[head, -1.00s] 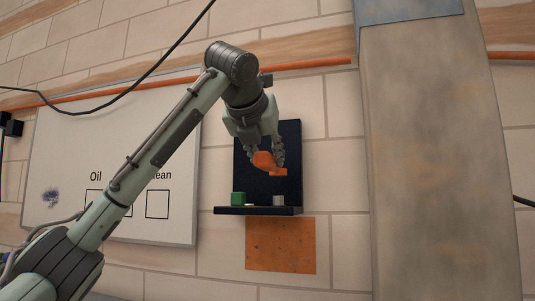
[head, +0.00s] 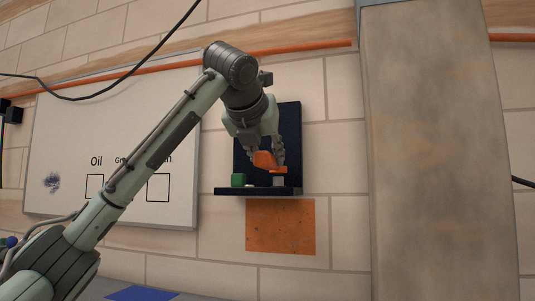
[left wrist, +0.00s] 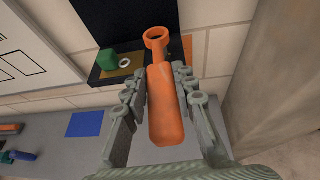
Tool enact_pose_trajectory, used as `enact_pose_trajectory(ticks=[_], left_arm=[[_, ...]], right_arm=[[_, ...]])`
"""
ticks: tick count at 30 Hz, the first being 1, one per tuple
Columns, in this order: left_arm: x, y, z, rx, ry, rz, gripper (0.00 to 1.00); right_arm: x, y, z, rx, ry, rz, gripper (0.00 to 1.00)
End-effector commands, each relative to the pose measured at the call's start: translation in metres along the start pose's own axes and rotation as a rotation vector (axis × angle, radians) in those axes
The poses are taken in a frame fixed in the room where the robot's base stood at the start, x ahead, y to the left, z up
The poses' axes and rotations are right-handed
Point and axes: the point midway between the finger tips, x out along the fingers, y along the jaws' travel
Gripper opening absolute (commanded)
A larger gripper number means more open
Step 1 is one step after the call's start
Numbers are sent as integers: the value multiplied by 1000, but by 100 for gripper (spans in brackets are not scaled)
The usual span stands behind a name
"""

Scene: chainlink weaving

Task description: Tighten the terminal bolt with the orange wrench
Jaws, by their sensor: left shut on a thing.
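The orange wrench (head: 264,160) is held in my left gripper (head: 268,150), above a dark wall shelf. In the left wrist view the gripper (left wrist: 160,93) is shut around the wrench handle (left wrist: 165,110), and the wrench's ring end (left wrist: 157,38) points away toward the shelf. In the head view a small grey cylinder (head: 279,181), which looks like the terminal bolt, stands on the shelf just below the ring end. I cannot tell whether they touch. I cannot make out the bolt in the left wrist view. My right gripper is not in view.
The dark shelf (head: 225,191) has a dark back panel (head: 291,120). A green block (head: 238,180) stands left of the bolt; a pale ring (left wrist: 125,62) lies beside it in the wrist view. A wide concrete pillar (head: 430,150) stands at the right.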

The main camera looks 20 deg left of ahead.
Motion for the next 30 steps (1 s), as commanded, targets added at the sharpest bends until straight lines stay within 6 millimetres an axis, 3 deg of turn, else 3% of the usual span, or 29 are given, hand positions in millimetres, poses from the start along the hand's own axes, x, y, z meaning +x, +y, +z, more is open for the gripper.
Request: enact_pose_trajectory(ticks=[30], left_arm=[[11, 0, -26, 0, -2, 0, 0]], right_arm=[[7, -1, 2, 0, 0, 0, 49]])
